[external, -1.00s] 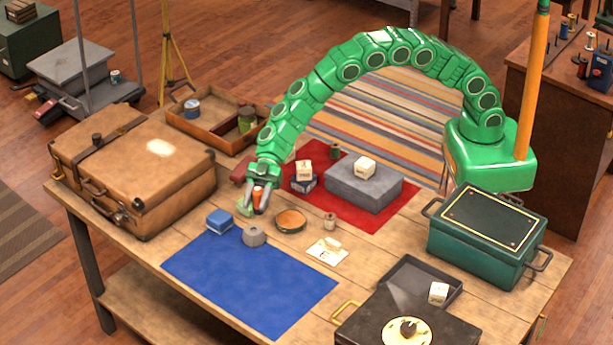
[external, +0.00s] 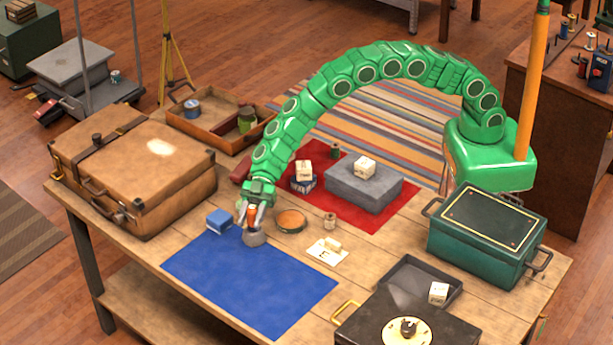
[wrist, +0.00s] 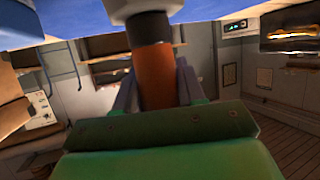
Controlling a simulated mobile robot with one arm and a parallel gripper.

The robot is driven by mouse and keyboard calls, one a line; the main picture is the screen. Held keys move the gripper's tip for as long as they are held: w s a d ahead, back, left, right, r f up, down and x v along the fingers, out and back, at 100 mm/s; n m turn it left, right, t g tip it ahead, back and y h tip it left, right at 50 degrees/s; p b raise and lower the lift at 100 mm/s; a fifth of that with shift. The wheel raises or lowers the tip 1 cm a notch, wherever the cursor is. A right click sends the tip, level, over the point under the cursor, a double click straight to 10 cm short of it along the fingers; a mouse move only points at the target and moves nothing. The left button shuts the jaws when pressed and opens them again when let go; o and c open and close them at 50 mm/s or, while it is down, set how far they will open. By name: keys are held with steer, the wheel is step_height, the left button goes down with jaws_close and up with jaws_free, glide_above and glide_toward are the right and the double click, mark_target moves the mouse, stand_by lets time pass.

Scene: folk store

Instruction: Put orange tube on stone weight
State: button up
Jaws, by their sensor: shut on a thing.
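My gripper (external: 254,222) is shut on the orange tube (external: 252,212), which stands roughly upright between the fingers. In the wrist view the orange tube (wrist: 155,75) shows between my fingers (wrist: 157,85), with a dark band at its far end. The round grey stone weight (external: 256,239) sits at the upper edge of the blue mat (external: 250,285). My gripper and the tube are over the stone weight. The stone weight (wrist: 128,8) also shows at the top of the wrist view, at the tube's end. I cannot tell whether they touch.
A blue box (external: 219,221) stands close left of the stone weight. A round orange-topped tin (external: 291,220) is close on the right, with a small spool (external: 330,221) beyond. A brown suitcase (external: 140,170) stands at left. The blue mat's middle is clear.

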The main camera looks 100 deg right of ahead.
steer(key=o, duration=0.8)
steer(key=shift+f, duration=0.1)
steer(key=v, duration=1.2)
steer(key=shift+r, duration=0.25)
